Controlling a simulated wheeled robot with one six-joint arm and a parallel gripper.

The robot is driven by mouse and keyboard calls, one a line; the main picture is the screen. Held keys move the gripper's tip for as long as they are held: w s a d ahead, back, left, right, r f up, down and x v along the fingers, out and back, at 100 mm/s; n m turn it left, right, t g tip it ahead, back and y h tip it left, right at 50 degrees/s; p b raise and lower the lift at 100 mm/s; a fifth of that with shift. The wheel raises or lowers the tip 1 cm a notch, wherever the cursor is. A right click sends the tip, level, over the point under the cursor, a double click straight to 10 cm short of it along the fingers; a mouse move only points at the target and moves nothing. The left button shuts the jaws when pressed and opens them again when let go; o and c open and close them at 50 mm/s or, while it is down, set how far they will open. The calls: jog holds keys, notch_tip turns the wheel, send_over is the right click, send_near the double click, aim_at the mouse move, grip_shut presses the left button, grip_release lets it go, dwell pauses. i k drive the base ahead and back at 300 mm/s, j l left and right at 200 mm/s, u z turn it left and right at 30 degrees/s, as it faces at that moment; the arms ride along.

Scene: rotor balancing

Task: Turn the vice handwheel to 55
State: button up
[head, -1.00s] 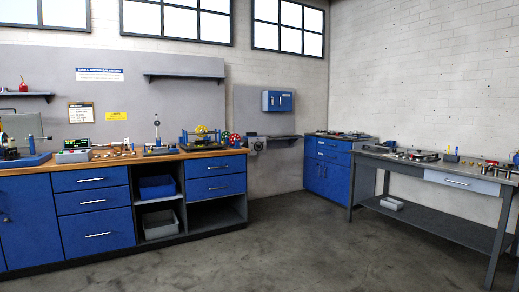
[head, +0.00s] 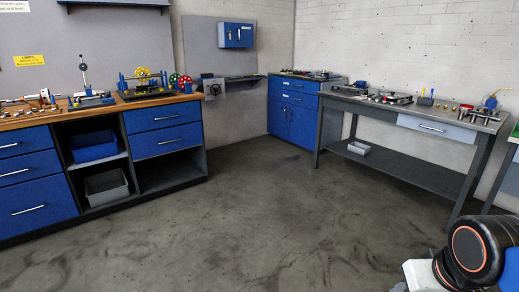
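My gripper is not in view; only part of my own arm shows at the lower right.
Blue drawers (head: 166,141) front the bench. A blue stand with a yellow wheel (head: 143,78) is on it. A blue cabinet (head: 292,112) stands in the corner, with a grey table (head: 400,112) to its right. The floor (head: 270,225) between is clear.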

aim_at(216, 90)
jog(key=i, duration=0.9)
jog(key=i+u, duration=0.1)
jog(key=i, duration=0.8)
jog(key=i+l, duration=0.1)
jog(key=i, duration=0.8)
jog(key=i+l, duration=0.1)
jog(key=i, duration=0.8)
jog(key=i+l+u, duration=0.1)
jog(key=i, duration=0.8)
jog(key=i+l+u, duration=0.2)
jog(key=i, duration=0.2)
jog(key=i+u, duration=0.2)
jog(key=i, duration=0.15)
jog(key=i+l+u, duration=0.2)
jog(key=i+l, duration=0.1)
jog(key=i, duration=0.05)
